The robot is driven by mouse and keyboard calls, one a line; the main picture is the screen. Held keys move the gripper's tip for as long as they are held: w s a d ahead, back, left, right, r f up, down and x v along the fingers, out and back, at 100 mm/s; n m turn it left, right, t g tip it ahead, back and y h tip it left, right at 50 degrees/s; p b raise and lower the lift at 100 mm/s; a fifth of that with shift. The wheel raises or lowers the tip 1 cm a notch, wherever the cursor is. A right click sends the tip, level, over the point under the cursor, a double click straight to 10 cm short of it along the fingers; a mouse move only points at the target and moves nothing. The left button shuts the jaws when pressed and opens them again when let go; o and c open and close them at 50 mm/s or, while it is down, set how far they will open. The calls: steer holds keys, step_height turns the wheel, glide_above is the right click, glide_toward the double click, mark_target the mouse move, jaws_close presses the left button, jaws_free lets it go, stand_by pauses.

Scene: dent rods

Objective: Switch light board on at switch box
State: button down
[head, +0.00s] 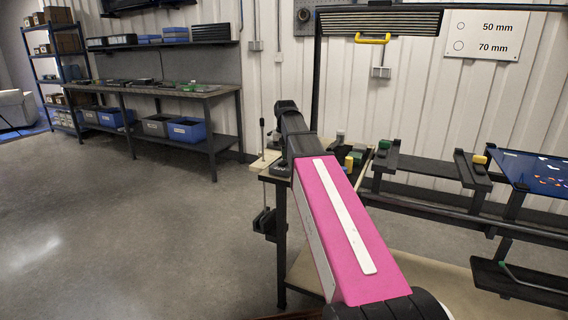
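My pink and black arm reaches up from the bottom across the middle of the head view. Its dark far end stands over the left end of a work table (283,176). No gripper fingers can be made out. A small beige box (265,160) with an upright dark lever (262,131) is just left of my arm. Grey boxes with conduits are on the wall, one (381,72) right of centre and one (256,45) left of it. I cannot tell which is the switch box. No lit light board can be made out.
A dark frame (318,70) with a louvred panel (380,22) and yellow handle (373,39) rises behind my arm. Dark racks (430,168) and a blue board (535,170) stand right. A long bench (150,88) lines the back left. The floor at left is clear.

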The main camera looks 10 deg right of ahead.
steer(key=shift+r, duration=3.1)
